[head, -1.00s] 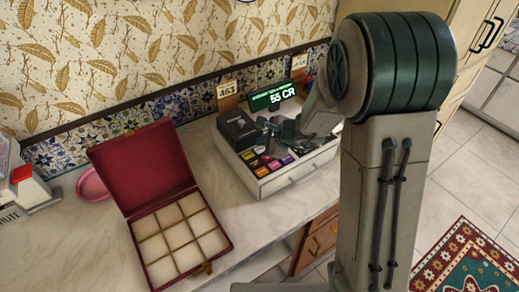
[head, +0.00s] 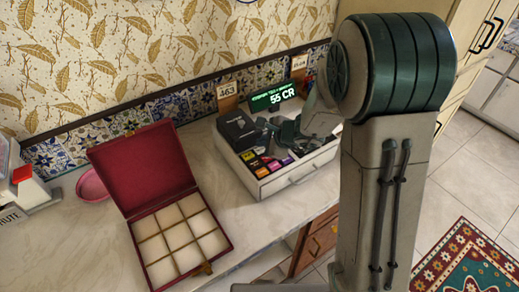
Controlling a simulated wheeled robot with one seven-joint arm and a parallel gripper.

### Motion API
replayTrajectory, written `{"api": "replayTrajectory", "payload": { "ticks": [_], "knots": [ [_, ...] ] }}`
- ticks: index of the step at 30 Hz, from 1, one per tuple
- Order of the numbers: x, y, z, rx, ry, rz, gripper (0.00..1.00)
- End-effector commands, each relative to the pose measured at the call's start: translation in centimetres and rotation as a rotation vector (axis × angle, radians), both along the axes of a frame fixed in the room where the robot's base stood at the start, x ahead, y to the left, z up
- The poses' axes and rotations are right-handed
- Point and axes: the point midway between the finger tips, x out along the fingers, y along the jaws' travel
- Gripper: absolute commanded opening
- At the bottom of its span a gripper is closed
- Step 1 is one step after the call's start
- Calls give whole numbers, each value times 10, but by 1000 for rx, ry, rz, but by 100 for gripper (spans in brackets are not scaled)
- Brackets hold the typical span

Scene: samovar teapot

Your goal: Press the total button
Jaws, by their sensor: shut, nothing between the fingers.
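The cash register (head: 300,175) stands on the counter, with a lit green display (head: 273,97) reading "55 CR". Small coloured keys (head: 262,164), among them yellow, red and purple ones, show at its front left. Their labels are too small to read, so I cannot tell which is the total button. My gripper (head: 279,134) is shut and empty over the register's top, just behind the visible keys. It hides part of the key area, and I cannot tell whether it touches a key.
A black box-shaped part (head: 238,129) rises at the register's back left, near a "463" tag (head: 227,97). An open red box with empty compartments (head: 178,242) stands to the left. Bare counter separates box and register.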

Motion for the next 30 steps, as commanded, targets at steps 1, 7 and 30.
{"api": "replayTrajectory", "payload": {
  "ticks": [1,7,30],
  "knots": [
    [0,0,0,0,0,0,0],
    [0,0,0,0,0,0,0],
    [1,0,-9,0,-1,0,0]
  ]
}}
